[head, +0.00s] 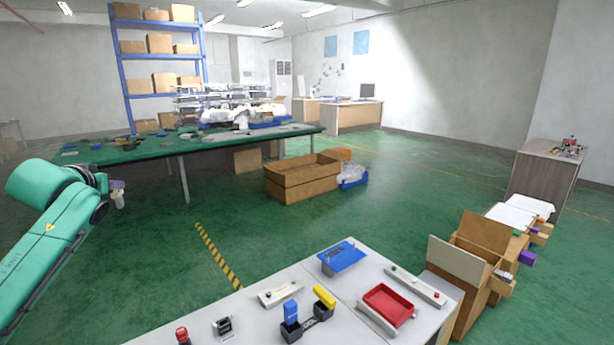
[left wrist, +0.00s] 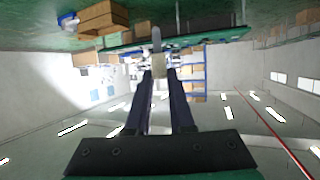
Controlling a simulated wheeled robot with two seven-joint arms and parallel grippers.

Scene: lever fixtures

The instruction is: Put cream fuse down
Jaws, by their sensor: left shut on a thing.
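My left gripper (head: 117,186) is at the left of the head view, raised over the green floor and well away from the near table. It is shut on the cream fuse (head: 119,202), a small pale piece below the fingers. In the left wrist view the dark fingers of the gripper (left wrist: 160,75) close on the fuse (left wrist: 159,66), and a grey tip sticks out beyond them. My right gripper is not in view.
The near white table (head: 258,325) holds a black fixture with a blue and a yellow lever (head: 324,297), a blue plate (head: 342,257), a red tray (head: 388,305) and a red knob (head: 182,335). Cardboard boxes (head: 470,260) stand right of it. A green-topped table (head: 100,152) is farther back.

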